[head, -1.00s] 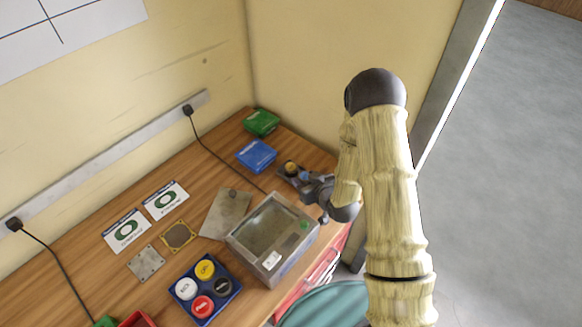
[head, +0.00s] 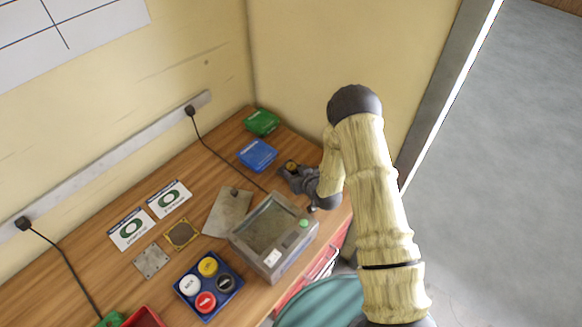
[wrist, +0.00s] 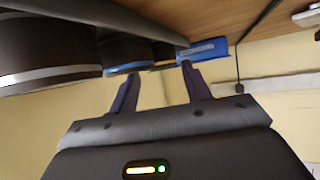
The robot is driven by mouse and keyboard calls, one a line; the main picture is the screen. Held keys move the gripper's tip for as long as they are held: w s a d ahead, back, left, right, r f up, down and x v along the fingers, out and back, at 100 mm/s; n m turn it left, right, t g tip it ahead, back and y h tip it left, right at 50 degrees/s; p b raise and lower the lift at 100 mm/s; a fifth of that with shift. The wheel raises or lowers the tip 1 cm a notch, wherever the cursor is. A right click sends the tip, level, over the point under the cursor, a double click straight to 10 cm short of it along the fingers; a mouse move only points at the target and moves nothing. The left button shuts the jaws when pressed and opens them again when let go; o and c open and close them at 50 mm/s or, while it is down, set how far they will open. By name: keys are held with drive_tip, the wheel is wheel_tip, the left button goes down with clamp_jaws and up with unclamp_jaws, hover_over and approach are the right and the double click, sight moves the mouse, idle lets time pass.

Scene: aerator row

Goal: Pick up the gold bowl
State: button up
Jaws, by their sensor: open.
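The gold bowl (head: 291,166) is a small round dark and gold thing near the table's right back part in the head view. In the wrist view a strip of gold (wrist: 164,54) shows just beyond the gap between my fingertips, beside a dark round piece with a blue band (wrist: 126,56). My gripper (wrist: 159,72) is open, with its two fingers apart and nothing seen between them. In the head view my gripper (head: 297,181) is low over the table, close to the bowl, and partly hides it. I cannot tell whether they touch.
A blue box (head: 257,154) and a green box (head: 262,122) lie behind the bowl. A dark round piece with a silver band (wrist: 60,74) is at the wrist view's left. The wall (head: 300,90) is close behind.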

sight(292, 168)
drive_tip(key=shift+p+x, duration=0.45)
drive_tip(key=shift+x, duration=1.15)
drive_tip(key=shift+r, duration=0.1)
drive_tip(key=c, duration=0.6)
